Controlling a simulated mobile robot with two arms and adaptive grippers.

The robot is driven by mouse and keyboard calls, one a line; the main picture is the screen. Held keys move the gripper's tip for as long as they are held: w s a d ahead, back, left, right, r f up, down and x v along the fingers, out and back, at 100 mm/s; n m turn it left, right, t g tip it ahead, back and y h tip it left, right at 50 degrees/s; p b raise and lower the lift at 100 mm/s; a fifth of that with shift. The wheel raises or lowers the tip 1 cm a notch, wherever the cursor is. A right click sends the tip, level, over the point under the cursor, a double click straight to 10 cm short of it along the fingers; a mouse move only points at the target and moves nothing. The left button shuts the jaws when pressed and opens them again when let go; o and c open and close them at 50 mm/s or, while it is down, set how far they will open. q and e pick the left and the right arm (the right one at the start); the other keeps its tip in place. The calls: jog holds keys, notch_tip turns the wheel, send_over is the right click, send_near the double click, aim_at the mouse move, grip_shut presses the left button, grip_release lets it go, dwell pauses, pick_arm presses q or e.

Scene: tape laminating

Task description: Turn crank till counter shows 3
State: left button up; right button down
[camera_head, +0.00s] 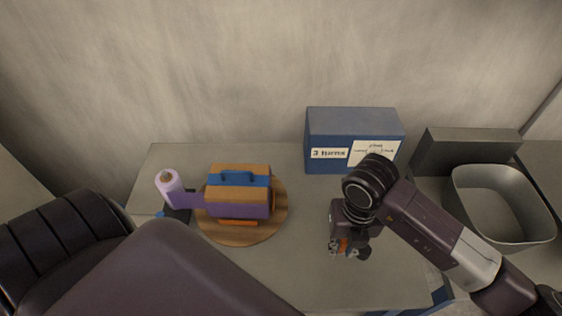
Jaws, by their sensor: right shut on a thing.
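An orange, blue and purple box-shaped machine (239,192) with a blue top handle sits on a round wooden board (278,219). A lilac roll (170,186) stands at its left end. My right gripper (345,249) points down over the grey table, to the right of the board and apart from it. It is shut on a small orange piece, mostly hidden by the fingers; I cannot tell if this is the crank. No counter digits are readable on the machine. Only dark links of my left arm show at bottom left; its gripper is not in view.
A blue box (354,128) with white labels, one starting with "3", stands at the back against the wall. A grey bin (503,207) and a dark grey block (468,153) are at the right. The table (290,160) is bare between the board and the blue box.

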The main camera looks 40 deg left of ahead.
aim_at(343, 270)
jog(key=shift+w+d, duration=0.1)
jog(key=shift+w, duration=0.1)
jog(key=shift+s+d, duration=0.6)
jog(key=shift+d, duration=0.1)
jog(key=shift+s+d+r, duration=0.1)
jog(key=shift+s+d, duration=0.45)
jog(key=shift+d, duration=0.1)
jog(key=shift+w+a, duration=0.1)
jog(key=c, duration=1.9)
grip_release()
jog(key=shift+a, duration=0.1)
jog(key=o, duration=1.5)
jog(key=shift+o, duration=0.2)
